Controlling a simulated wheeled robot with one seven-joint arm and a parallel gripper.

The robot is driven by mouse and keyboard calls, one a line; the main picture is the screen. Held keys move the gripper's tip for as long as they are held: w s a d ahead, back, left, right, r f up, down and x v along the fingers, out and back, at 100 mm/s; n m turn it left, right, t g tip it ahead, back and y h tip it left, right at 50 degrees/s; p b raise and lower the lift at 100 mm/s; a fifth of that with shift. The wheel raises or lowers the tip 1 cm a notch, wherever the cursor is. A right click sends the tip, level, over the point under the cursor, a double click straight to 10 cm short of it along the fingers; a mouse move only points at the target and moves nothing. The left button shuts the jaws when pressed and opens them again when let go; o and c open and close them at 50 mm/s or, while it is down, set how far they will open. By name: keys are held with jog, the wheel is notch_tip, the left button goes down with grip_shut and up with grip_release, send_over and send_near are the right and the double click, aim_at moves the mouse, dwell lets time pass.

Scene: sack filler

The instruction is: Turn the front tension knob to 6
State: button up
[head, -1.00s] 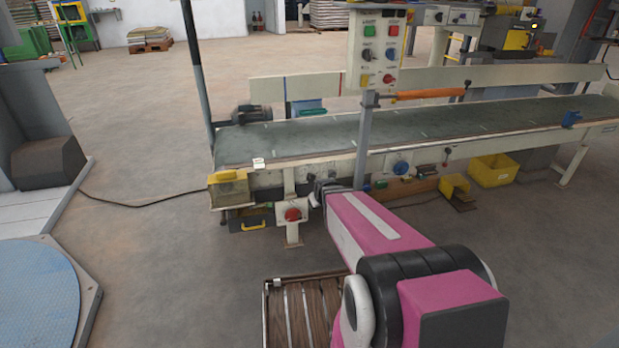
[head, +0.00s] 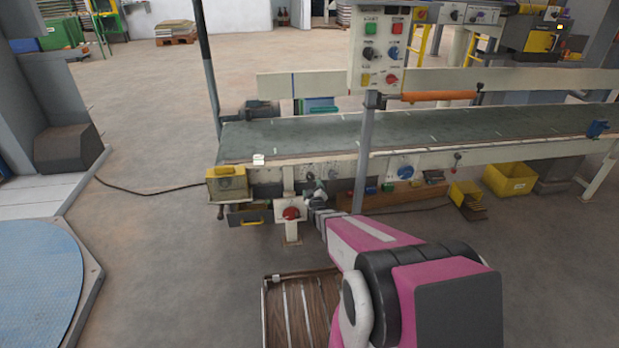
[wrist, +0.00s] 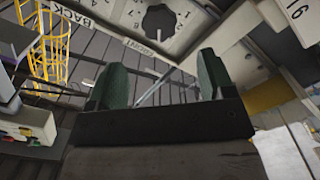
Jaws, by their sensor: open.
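In the wrist view a black lobed knob (wrist: 160,20) sits on a pale dial plate at the top of the picture. A small tilted label (wrist: 138,46) beside it appears to read FRONT. Another plate (wrist: 78,12) to the left reads BACK. My gripper (wrist: 162,76) is open, its two green-padded fingers apart with nothing between them. The knob shows beyond the gap between the fingertips, apart from them. In the head view my gripper (head: 313,194) is small, in front of the conveyor's near side. The knob cannot be made out there, and its setting is not readable.
The long green-topped conveyor (head: 300,137) crosses the head view. A grey post (head: 364,155) carrying a button panel (head: 378,50) stands just right of my gripper. A red knob (head: 291,213) on a pale box is just left of it. Open floor lies to the left.

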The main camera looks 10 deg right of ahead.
aim_at(310, 178)
jog(key=w, duration=1)
jog(key=shift+w, duration=0.1)
jog(key=shift+c, duration=0.2)
jog(key=c, duration=0.9)
